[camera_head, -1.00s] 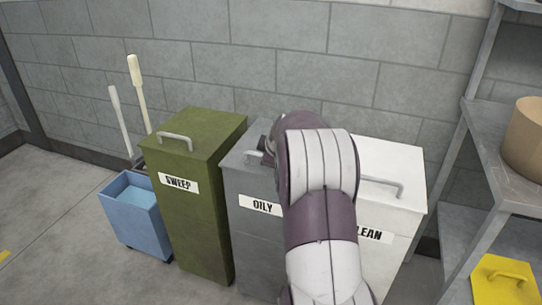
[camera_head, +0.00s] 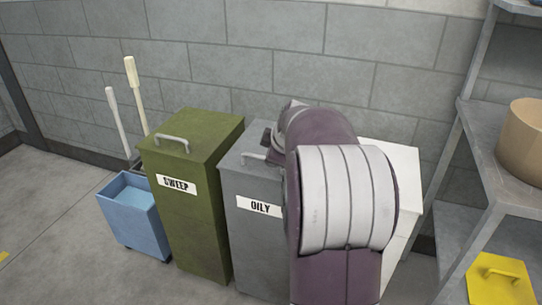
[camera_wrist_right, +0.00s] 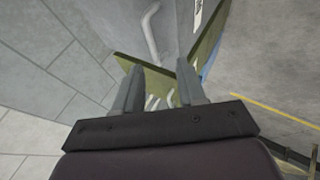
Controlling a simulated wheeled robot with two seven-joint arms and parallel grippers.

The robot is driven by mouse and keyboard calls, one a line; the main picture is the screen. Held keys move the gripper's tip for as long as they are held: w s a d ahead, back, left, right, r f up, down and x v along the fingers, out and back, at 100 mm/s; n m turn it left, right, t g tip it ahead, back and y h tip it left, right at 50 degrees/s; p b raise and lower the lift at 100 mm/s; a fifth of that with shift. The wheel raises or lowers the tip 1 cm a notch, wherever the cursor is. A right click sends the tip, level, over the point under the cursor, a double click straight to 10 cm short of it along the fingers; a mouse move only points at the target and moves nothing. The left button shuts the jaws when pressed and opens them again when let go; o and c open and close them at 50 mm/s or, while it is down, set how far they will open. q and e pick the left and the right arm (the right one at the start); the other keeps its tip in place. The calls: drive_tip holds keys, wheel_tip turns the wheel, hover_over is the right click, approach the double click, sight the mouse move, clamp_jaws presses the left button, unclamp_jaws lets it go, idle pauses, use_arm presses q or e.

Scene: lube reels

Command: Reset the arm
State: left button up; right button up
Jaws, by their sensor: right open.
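My right arm (camera_head: 340,210) rises in the middle of the head view, in front of the white bin (camera_head: 400,165) and the right edge of the grey OILY bin (camera_head: 255,240). It hides the white bin's handle and label. My right gripper (camera_wrist_right: 159,66) shows in the right wrist view, its two fingers apart with nothing held between them. A grey bin with a pale handle (camera_wrist_right: 152,35) and the green bin (camera_wrist_right: 140,68) lie beyond the fingers. The right gripper is hidden in the head view. My left gripper is not in view.
A green SWEEP bin (camera_head: 190,210) and a blue bucket (camera_head: 130,215) with upright handles stand left. At right, a metal shelf (camera_head: 485,150) holds a tan round container (camera_head: 522,140); a yellow object (camera_head: 500,280) sits low. A block wall stands behind. Floor at left is clear.

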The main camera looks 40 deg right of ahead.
drive_tip(key=shift+s+a+r, duration=0.2)
drive_tip(key=shift+s+r, duration=0.15)
drive_tip(key=shift+r, duration=0.1)
